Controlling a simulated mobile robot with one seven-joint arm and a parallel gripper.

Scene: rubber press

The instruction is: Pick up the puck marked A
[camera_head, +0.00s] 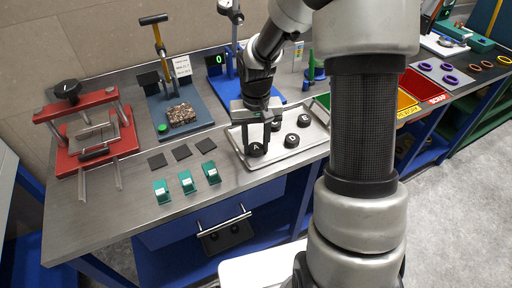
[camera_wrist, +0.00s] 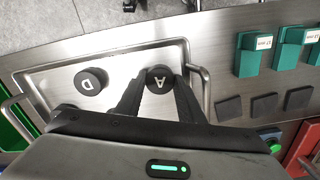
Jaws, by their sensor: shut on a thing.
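The puck marked A (camera_head: 256,150) is a short black disc with a white letter, at the left end of a metal tray (camera_head: 288,153). It also shows in the wrist view (camera_wrist: 159,79), upside down, between my fingertips. My gripper (camera_head: 257,143) points down over the tray and is shut on this puck; in the wrist view its two dark fingers (camera_wrist: 160,92) lie against the puck's sides. I cannot tell whether the puck is clear of the tray floor. The puck marked D (camera_head: 291,140) stands apart to the right, and other black pucks (camera_head: 304,120) stand behind it.
Green-and-white blocks (camera_head: 187,182) and dark square pads (camera_head: 181,152) lie left of the tray. A red press frame (camera_head: 95,135) stands at the far left. A blue-based gauge stand (camera_head: 236,85) rises behind the tray. Coloured bins (camera_head: 405,100) lie to the right.

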